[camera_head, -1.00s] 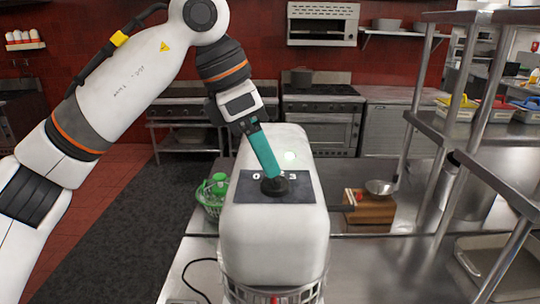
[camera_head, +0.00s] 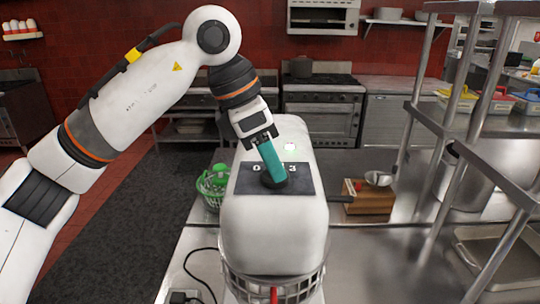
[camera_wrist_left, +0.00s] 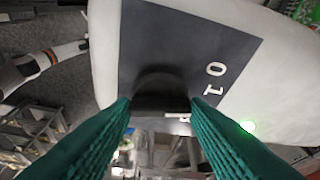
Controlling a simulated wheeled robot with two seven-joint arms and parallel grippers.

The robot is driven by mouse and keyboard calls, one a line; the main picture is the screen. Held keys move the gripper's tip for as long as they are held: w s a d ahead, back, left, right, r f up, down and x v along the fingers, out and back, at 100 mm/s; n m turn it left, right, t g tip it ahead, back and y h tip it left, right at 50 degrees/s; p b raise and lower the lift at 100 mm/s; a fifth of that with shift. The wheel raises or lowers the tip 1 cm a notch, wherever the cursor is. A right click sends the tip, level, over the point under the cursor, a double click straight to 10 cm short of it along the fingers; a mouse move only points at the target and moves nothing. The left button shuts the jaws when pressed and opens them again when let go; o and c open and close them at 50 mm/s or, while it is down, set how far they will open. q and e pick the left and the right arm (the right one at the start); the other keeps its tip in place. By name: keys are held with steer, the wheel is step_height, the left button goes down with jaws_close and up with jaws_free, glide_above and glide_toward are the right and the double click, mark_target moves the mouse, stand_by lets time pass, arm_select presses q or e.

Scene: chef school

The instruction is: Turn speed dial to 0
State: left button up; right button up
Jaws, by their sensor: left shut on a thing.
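The white mixer (camera_head: 275,230) stands on the metal counter, with a dark dial plate (camera_head: 303,180) on its top. The plate shows the numbers 0 and 3 in the head view. The black speed dial (camera_head: 275,183) sits on the plate; it also shows as a dark form in the left wrist view (camera_wrist_left: 160,88). My left gripper (camera_head: 273,172) reaches down onto the dial, with its teal fingers shut on it. In the left wrist view the fingers lie on either side of the dial, with 0 and 1 beside it. The dial's pointer is hard to make out. My right gripper is out of view.
A green basket (camera_head: 212,187) stands left of the mixer. A wooden block (camera_head: 372,200) and a metal ladle (camera_head: 379,178) are to the right. Metal shelving posts (camera_head: 440,150) rise further right.

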arm_select(q)
steer(key=n+b, duration=0.2)
steer(key=n+t+b, duration=0.1)
steer(key=b, duration=0.2)
steer(key=shift+s+d+f+n+t, duration=0.1)
steer(key=shift+f+n+t, duration=0.05)
steer(key=shift+n+t, duration=0.2)
steer(key=shift+n+y, duration=0.3)
steer(key=shift+n, duration=0.35)
steer(key=shift+r, duration=0.25)
steer(key=o, duration=1)
steer(key=shift+r+b, duration=0.25)
steer(key=shift+b, duration=0.1)
steer(key=b+v, duration=0.2)
steer(key=v, duration=0.9)
steer(key=shift+s+r, duration=0.2)
steer(key=shift+s, duration=0.05)
